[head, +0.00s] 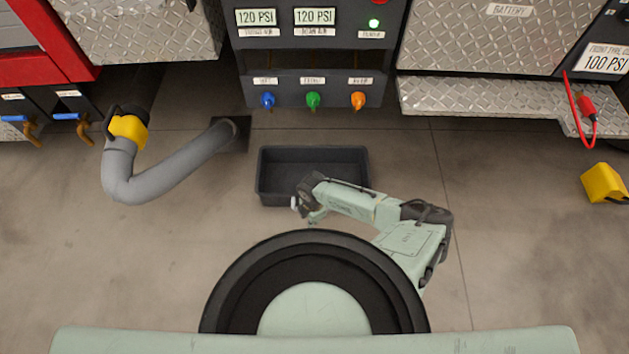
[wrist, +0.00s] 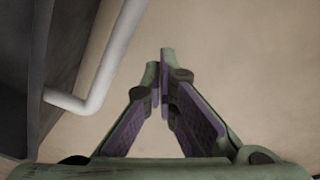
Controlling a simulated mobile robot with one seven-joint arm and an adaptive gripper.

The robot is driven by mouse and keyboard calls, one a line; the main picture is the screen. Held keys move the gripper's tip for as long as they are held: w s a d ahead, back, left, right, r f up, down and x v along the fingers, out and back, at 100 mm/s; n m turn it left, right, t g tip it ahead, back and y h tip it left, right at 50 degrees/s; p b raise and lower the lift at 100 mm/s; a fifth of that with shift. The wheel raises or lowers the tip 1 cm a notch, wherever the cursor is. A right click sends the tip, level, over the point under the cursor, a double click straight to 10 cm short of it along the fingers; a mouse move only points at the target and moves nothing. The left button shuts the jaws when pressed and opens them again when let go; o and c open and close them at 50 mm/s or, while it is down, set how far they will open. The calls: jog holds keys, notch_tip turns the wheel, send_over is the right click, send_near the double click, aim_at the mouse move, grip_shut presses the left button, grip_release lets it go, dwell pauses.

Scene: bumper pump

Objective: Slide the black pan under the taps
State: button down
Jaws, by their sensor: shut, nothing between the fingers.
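The black pan (head: 279,170) is a rectangular open tray on the floor. It lies in front of the blue tap (head: 267,99), the green tap (head: 313,100) and the orange tap (head: 358,100), with a strip of floor between. My gripper (head: 306,216) is at the pan's near side, left of its middle, partly hidden by my wrist. In the wrist view my gripper (wrist: 160,95) is shut and empty, its fingertips together. A pale bent bar (wrist: 100,85), seemingly the pan's handle, runs along a dark wall left of the fingers, apart from them.
A grey hose (head: 165,180) with a yellow coupling (head: 128,130) lies left of the pan. Blue-handled valves (head: 72,116) are at the far left. A metal step (head: 480,98) juts out at right, and a yellow block (head: 604,183) sits at the right edge. Floor right of the pan is clear.

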jog(key=shift+w, duration=0.1)
dwell(0.3)
jog(key=shift+w+f+b, duration=0.15)
jog(key=shift+w+b, duration=7.6)
jog(key=shift+w, duration=0.7)
jog(key=shift+s+r+p, duration=0.15)
jog(key=shift+r+p, duration=0.05)
jog(key=shift+p, duration=0.15)
jog(key=shift+s, duration=0.1)
jog(key=shift+s+p, duration=0.65)
jog(key=shift+p, duration=0.1)
jog(key=shift+s, duration=0.2)
jog(key=shift+s+p, duration=0.45)
jog(key=shift+p, duration=0.15)
